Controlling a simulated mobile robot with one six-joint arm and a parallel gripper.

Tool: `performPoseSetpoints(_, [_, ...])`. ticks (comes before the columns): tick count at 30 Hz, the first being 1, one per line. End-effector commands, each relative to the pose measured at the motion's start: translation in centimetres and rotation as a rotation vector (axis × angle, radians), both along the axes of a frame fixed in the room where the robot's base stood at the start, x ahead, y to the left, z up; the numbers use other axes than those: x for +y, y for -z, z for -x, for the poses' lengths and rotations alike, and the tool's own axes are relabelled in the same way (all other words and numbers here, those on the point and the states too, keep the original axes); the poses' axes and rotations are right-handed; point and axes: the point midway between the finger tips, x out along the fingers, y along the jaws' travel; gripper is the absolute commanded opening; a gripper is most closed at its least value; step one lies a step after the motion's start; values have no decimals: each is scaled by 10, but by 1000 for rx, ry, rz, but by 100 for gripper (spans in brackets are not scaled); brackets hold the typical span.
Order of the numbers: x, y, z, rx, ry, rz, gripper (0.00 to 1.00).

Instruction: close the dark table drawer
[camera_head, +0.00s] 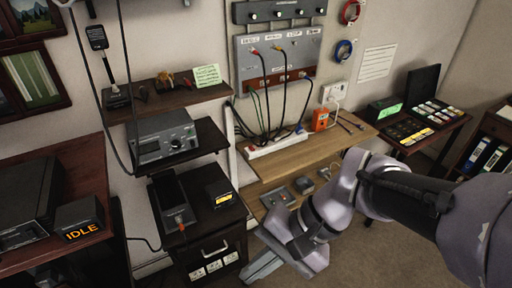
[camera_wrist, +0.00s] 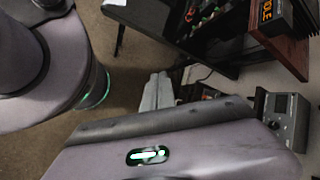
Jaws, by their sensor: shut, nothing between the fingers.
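The dark drawer (camera_head: 207,253) is in the low dark cabinet at the bottom of the head view, with a pale handle and several white labels on its front. How far it stands out I cannot tell from this angle. My gripper (camera_head: 256,268) is shut and empty, low and just right of the drawer front, with its fingers pointing down and left. No contact with the drawer shows. In the wrist view, my gripper (camera_wrist: 157,88) shows its fingers over the floor, and I cannot make out the drawer clearly there.
A wooden bench (camera_head: 296,155) is to the right. An IDLE display box (camera_head: 82,225) sits on the left table (camera_head: 80,160). Carpet (camera_wrist: 95,30) lies open below my gripper.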

Motion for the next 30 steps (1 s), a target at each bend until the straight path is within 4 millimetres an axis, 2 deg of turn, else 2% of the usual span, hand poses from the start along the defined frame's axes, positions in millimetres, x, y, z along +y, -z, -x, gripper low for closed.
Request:
performPoseSetpoints(5, [45, 3, -13, 240, 1, -225, 0])
performPoseSetpoints(8, [73, 6, -32, 390, 35, -398, 0])
performPoseSetpoints(11, [102, 19, -70, 556, 130, -625, 0])
performPoseSetpoints(13, [118, 43, -108, 665, 256, -807, 0])
performPoseSetpoints(14, [121, 58, -126, 700, 325, -883, 0])
performPoseSetpoints(15, [123, 84, -150, 737, 430, -978, 0])
performPoseSetpoints(17, [119, 132, -181, 767, 611, -1099, 0])
performPoseSetpoints(18, [111, 171, -196, 768, 743, -1162, 0])
performPoseSetpoints(20, [92, 232, -210, 744, 943, -1227, 0])
performPoseSetpoints(21, [77, 271, -212, 716, 1068, -1249, 0])
performPoseSetpoints(24, [40, 350, -201, 627, 1321, -1258, 0])
performPoseSetpoints(27, [14, 394, -186, 557, 1464, -1242, 0])
performPoseSetpoints(30, [5, 410, -182, 528, 1511, -1234, 0])
